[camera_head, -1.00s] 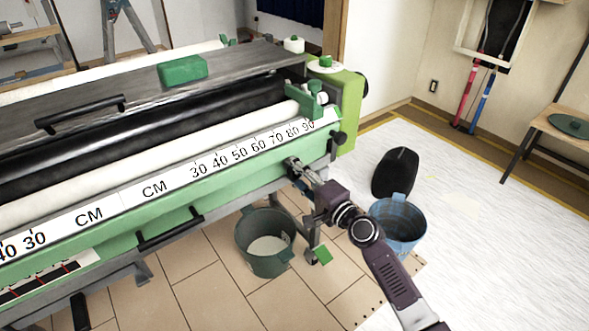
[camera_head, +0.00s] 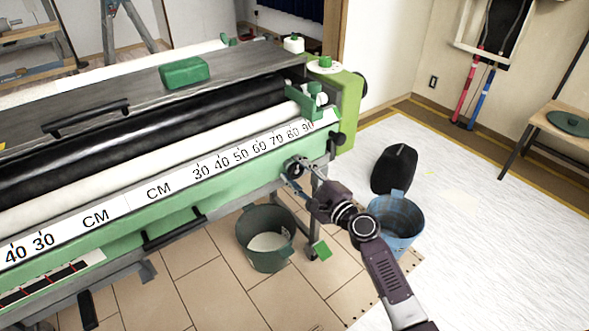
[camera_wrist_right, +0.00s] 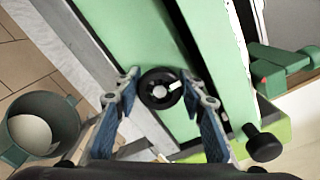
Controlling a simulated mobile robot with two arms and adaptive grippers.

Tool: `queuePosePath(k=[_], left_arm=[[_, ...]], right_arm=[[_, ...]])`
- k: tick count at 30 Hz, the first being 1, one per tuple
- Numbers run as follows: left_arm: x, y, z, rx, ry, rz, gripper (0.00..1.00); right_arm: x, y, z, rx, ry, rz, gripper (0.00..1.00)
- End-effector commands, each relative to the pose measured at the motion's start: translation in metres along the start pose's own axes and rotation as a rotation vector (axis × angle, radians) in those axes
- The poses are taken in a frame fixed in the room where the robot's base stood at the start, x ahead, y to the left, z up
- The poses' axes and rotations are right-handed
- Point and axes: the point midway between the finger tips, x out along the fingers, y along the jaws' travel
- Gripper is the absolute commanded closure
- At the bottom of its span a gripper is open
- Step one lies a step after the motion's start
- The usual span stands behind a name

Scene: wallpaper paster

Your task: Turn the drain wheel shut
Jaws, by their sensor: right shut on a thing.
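The drain wheel (camera_wrist_right: 160,90) is a small black round wheel with a pale hub and a white mark. It sits on the green front of the pasting machine (camera_wrist_right: 116,35). My right gripper (camera_wrist_right: 162,88) has its two blue-padded fingers on either side of the wheel and is shut on it. In the head view the right gripper (camera_head: 300,175) reaches the machine's front near its right end, below the ruler strip (camera_head: 160,190). The gripper partly hides the wheel there. My left gripper is out of view.
A dark green bucket (camera_head: 287,254) with pale contents stands on the floor below the machine's right end. A blue bucket (camera_head: 396,238) and a black object (camera_head: 395,168) stand to the right of my arm. A black knob (camera_wrist_right: 264,143) sticks out near the wheel.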

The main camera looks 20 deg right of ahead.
Motion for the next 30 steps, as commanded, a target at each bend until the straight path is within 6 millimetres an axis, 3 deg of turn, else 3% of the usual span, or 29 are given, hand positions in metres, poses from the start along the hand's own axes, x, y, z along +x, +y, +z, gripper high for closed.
queuePosePath(k=[14,15,19,30], left_arm=[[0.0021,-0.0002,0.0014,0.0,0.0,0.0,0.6],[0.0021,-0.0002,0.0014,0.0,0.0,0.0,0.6],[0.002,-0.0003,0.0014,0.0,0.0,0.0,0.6],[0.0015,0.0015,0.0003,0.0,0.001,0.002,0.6]], right_arm=[[-0.0002,0.0001,-0.001,0.018,0.002,0.0,0.87],[-0.0002,0.0001,-0.001,0.018,0.002,0.0,0.61],[-0.0001,0.0002,-0.0008,0.017,0.001,0.0,0.46],[-0.0042,0.0007,-0.0007,0.015,0.001,0.001,0.44]])
